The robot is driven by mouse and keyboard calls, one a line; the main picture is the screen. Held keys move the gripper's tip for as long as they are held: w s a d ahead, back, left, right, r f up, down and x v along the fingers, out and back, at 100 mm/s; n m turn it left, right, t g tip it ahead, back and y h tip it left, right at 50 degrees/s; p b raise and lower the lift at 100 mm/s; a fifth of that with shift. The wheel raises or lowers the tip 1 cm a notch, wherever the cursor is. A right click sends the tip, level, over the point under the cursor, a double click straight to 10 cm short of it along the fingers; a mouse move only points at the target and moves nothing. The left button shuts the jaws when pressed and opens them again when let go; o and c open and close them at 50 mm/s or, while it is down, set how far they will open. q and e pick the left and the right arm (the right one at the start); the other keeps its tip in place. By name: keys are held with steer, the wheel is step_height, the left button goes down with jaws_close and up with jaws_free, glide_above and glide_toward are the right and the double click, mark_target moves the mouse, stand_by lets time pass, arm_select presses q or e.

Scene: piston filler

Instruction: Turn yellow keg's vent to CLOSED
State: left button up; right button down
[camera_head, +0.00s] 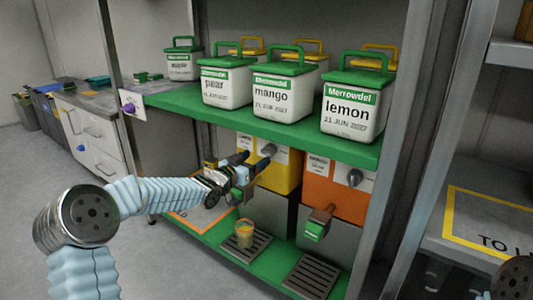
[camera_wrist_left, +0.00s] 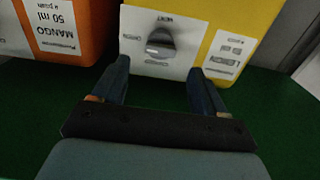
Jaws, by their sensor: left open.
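The yellow keg (camera_head: 282,178) stands under the green shelf in the head view. Its grey vent knob (camera_head: 267,150) sits on a white label on the front. In the left wrist view the yellow keg (camera_wrist_left: 223,25) fills the top, and the vent knob (camera_wrist_left: 160,43) shows on its white plate, whose small print I cannot read surely. My left gripper (camera_head: 250,165) is open and empty in front of the keg. In the wrist view its two fingers point at the plate, with the knob beyond and between the tips, apparently not gripped. My right gripper is not in view.
An orange keg (camera_head: 330,193) with its own knob and tap stands to the right. A cup (camera_head: 244,233) stands on the drip tray below. Several white tubs, such as the lemon tub (camera_head: 350,108), stand on the green shelf (camera_head: 250,113) above my left gripper.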

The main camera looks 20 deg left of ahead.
mark_target(265, 152)
arm_select(q)
steer(key=x, duration=0.6)
steer(key=shift+w+d, duration=0.1)
steer(key=shift+w, duration=0.15)
